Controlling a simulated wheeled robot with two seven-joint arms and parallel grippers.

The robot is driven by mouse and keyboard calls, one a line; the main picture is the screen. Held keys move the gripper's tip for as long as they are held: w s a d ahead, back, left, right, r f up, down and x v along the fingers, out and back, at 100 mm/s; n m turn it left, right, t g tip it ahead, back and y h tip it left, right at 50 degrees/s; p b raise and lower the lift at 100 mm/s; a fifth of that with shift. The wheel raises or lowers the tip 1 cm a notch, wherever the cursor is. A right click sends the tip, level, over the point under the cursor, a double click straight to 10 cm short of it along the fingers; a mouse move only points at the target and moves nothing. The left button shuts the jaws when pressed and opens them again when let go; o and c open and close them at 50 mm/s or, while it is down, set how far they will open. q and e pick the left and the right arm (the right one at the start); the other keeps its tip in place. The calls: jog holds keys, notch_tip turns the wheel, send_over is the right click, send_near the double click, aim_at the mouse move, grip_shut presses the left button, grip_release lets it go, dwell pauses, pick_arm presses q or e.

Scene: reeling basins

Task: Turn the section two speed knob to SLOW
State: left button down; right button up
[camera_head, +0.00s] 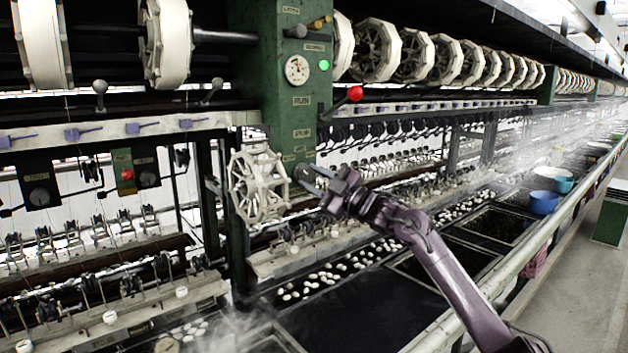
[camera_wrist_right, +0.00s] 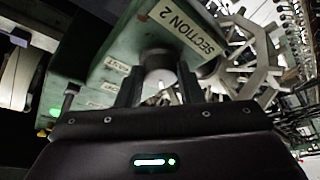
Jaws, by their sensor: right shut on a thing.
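The section two speed knob (camera_wrist_right: 158,60) is a grey round knob on the underside-facing part of a green panel (camera_wrist_right: 115,50) in the right wrist view, beside a label reading SECTION 2 (camera_wrist_right: 183,27). My right gripper (camera_wrist_right: 160,84) has one finger on each side of it and is shut on it. In the head view my right gripper (camera_head: 312,181) reaches the foot of the green post (camera_head: 285,105); the knob there is small and dark, partly covered by the fingers. Smaller labels near it are too blurred to read, so its setting cannot be told. My left gripper is not in view.
A pale spoked wheel (camera_head: 259,186) stands just left of my right gripper. A red-ball lever (camera_head: 354,93) sticks out above. Dark basins with white cocoons (camera_head: 318,279) lie below, with steam.

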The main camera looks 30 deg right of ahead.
jog(key=o, duration=1)
jog(key=shift+c, duration=0.2)
jog(key=shift+s+d+f, duration=0.1)
jog(key=shift+s+f, duration=0.15)
jog(key=b+v, duration=0.5)
jog(key=v, duration=0.2)
jog(key=shift+s+r, duration=0.1)
jog(key=shift+s, duration=0.05)
